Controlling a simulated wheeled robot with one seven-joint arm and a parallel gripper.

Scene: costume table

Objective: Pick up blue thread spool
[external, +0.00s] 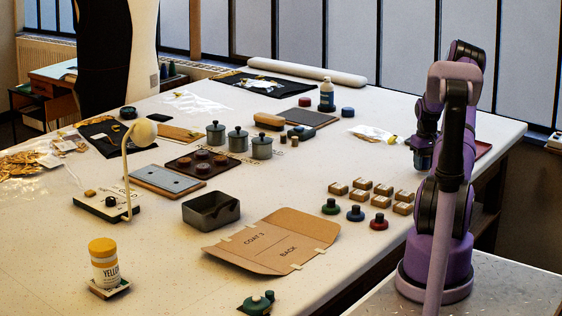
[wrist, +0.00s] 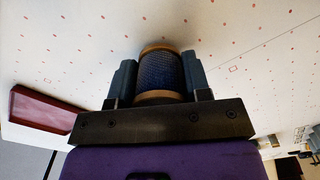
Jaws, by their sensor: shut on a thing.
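The blue thread spool (wrist: 161,72) has dark blue thread and tan ends. In the wrist view it sits upright in the picture between the two grey fingers of my gripper (wrist: 160,80), which is shut on it. In the external view my gripper (external: 421,158) is at the right side of the table, near its far right edge; the spool there is mostly hidden by the fingers. I cannot tell whether the spool touches the white table or is just above it.
A red tray (wrist: 42,112) lies on the table (wrist: 75,65) close to my gripper. A clear bag (external: 372,134) lies to its left in the external view. Several small boxes (external: 381,190) and spool-like pieces stand nearer the front. The cloth around my gripper is mostly bare.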

